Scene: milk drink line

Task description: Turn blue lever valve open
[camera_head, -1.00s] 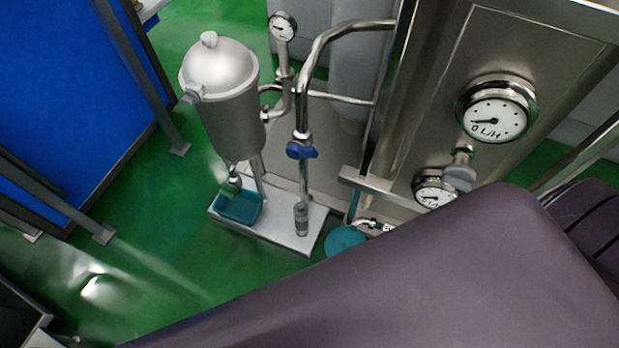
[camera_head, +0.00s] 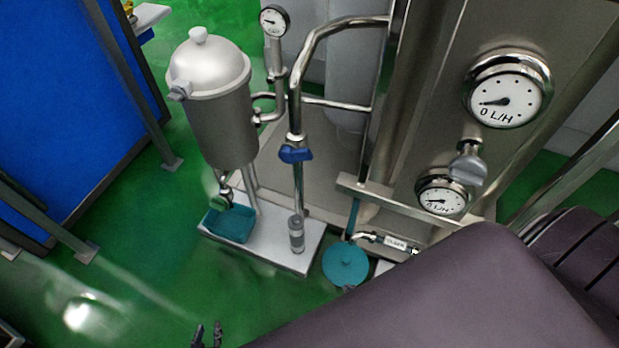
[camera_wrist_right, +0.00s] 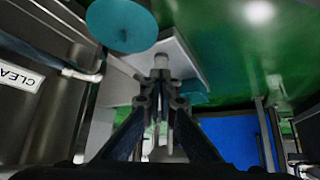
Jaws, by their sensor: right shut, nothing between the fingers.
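The blue lever valve (camera_head: 295,154) sits on the upright steel pipe (camera_head: 298,185), its handle lying crosswise to the pipe. Dark fingertips, which I take as my left gripper (camera_head: 207,335), show at the bottom edge of the head view, well below and left of the valve. Whether they are open is unclear. My right gripper (camera_wrist_right: 160,90) shows in the right wrist view, shut and empty. It is not visible in the head view, where my large purple arm link covers the lower right. I cannot make out the blue lever in the wrist view.
A steel vessel (camera_head: 213,125) stands left of the valve. A teal tray (camera_head: 230,224) rests on the white base plate (camera_head: 272,255). A teal disc (camera_head: 346,264) stands right of the plate. Gauges (camera_head: 507,98) are on the steel panel. A blue panel (camera_head: 65,110) is far left.

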